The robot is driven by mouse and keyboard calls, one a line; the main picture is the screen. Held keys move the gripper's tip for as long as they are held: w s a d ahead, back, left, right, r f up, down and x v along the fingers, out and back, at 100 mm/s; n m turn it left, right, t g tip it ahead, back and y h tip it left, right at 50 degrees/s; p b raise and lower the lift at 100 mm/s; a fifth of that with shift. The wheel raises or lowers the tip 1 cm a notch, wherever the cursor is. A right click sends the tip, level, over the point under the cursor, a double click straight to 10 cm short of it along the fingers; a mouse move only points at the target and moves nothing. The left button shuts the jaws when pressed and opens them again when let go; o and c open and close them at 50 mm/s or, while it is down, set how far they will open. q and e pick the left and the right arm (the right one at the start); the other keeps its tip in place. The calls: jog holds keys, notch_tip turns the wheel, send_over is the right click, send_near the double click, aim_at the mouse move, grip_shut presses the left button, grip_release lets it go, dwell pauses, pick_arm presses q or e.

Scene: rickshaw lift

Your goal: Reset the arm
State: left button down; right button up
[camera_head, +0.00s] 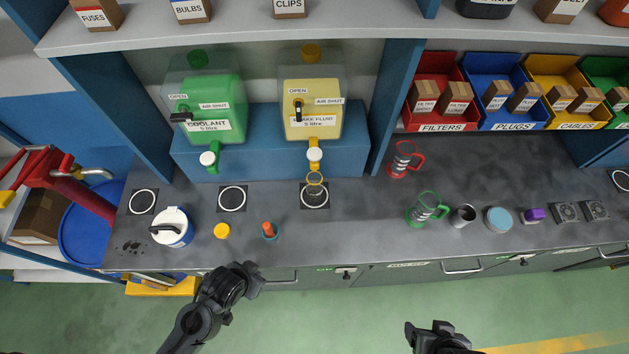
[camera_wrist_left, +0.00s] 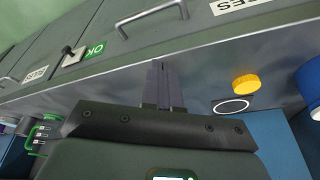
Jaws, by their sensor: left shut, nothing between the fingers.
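My left gripper (camera_head: 248,277) hangs in front of the bench's front edge, below the small orange-topped item, apart from everything. In the left wrist view its two fingers (camera_wrist_left: 165,85) are together with nothing between them. My right gripper (camera_head: 432,332) shows at the bottom edge, right of centre, over the green floor. It is dark and partly cut off by the frame, and its fingers cannot be made out clearly.
Green coolant (camera_head: 214,95) and yellow fluid (camera_head: 312,100) tanks stand behind. Floor in front is clear.

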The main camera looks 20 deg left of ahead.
pick_arm(q)
jog(key=shift+r, duration=0.3)
pick_arm(e)
jog(key=shift+r, duration=0.5)
pick_arm(q)
notch_tip(320, 180, up, 21)
jog(key=p, duration=1)
pick_arm(e)
notch_tip(320, 180, up, 10)
